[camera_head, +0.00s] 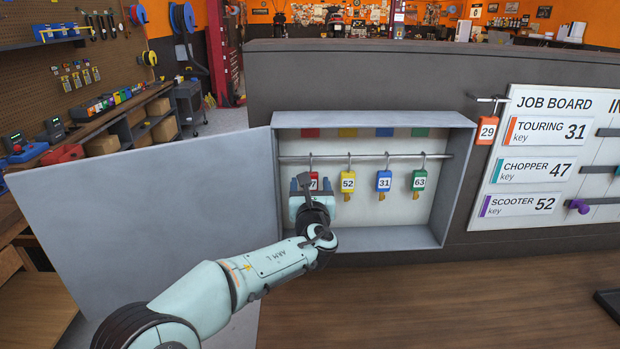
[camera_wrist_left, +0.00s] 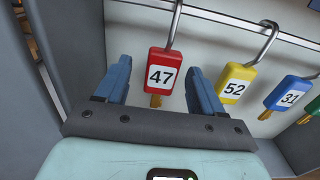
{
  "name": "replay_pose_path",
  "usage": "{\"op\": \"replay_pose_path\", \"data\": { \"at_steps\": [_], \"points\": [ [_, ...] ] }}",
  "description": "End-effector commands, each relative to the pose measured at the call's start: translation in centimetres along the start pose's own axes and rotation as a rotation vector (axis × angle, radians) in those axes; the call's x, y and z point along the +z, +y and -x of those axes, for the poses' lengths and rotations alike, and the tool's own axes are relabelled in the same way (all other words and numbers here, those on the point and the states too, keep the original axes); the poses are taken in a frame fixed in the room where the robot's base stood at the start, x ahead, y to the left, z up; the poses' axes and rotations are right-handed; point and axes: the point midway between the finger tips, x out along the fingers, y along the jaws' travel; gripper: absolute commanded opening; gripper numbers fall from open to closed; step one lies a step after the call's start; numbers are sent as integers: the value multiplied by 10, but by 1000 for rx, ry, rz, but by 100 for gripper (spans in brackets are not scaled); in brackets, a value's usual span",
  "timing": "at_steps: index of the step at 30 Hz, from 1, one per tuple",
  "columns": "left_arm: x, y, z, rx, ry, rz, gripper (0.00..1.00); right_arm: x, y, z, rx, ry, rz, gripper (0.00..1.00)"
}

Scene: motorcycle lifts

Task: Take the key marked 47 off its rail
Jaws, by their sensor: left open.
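The red key tag marked 47 (camera_wrist_left: 161,72) hangs from a hook on the rail, which crosses the top of the left wrist view (camera_wrist_left: 238,20). In the head view the tag (camera_head: 313,184) is mostly hidden behind my left gripper (camera_head: 304,186); only its right part with a 7 shows. The rail (camera_head: 400,157) runs across the open grey key cabinet (camera_head: 460,122). In the wrist view my left gripper (camera_wrist_left: 160,72) is open, with its blue fingers on either side of the red tag and visible gaps to both. A brass key end shows below the tag. My right gripper is not in view.
Yellow 52 (camera_head: 348,182), blue 31 (camera_head: 384,181) and green 63 (camera_head: 419,180) tags hang to the right on the same rail. The cabinet door (camera_head: 150,230) stands open at left.

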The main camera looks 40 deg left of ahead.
Motion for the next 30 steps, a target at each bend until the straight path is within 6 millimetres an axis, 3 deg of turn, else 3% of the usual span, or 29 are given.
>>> {"op": "replay_pose_path", "data": {
  "at_steps": [4, 12, 17, 30],
  "points": [
    [4, -1, -18, 0, -2, 3, 68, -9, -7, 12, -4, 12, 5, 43],
    [1, 0, -20, -1, -1, 2, 68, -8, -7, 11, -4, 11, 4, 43],
    [1, 0, -20, -1, -1, 2, 16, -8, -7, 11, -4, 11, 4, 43],
    [9, -2, -21, 0, -2, 3, 15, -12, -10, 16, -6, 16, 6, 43]
  ]
}}
